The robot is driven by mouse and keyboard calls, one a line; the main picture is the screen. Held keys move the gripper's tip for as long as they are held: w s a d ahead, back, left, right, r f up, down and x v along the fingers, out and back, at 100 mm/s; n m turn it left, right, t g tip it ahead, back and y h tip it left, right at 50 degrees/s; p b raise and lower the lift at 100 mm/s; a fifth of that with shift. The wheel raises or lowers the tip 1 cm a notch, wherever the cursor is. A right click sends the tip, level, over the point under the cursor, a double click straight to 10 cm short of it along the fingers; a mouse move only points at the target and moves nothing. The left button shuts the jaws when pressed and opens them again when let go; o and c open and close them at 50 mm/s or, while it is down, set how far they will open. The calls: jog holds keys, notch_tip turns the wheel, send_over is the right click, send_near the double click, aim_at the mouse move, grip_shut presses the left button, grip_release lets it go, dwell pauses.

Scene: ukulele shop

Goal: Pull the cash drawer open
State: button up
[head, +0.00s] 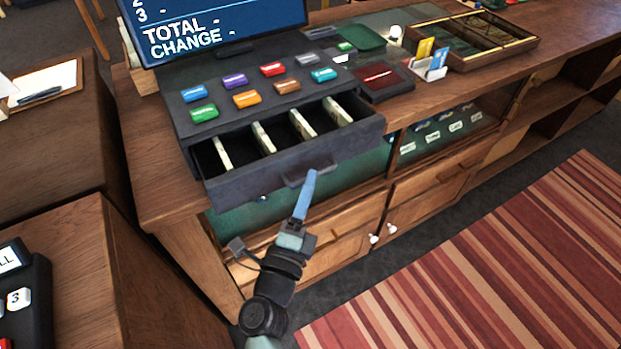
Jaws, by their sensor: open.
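The cash drawer (250,183) is dark grey and stands pulled out from under the register (222,112). Its inside shows several compartments with upright stacks of notes (301,125). A dark bar handle (325,172) is on the drawer's front face. My gripper (311,176) reaches up from below, with its blue fingertip at the handle. The fingertip overlaps the handle in the picture; I cannot tell whether it touches. The gap between the fingers is hard to see, but my gripper is open.
The register sits on a wooden counter (160,190) with a screen (215,25) above. A card holder (430,68) and a wooden tray (480,38) are to the right. White cabinet knobs (391,229) are below. A striped rug (500,260) covers open floor at right.

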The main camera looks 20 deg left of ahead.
jog(key=shift+w+a+r, duration=0.1)
jog(key=shift+w, duration=0.75)
jog(key=shift+c, duration=0.2)
grip_shut()
dwell(0.7)
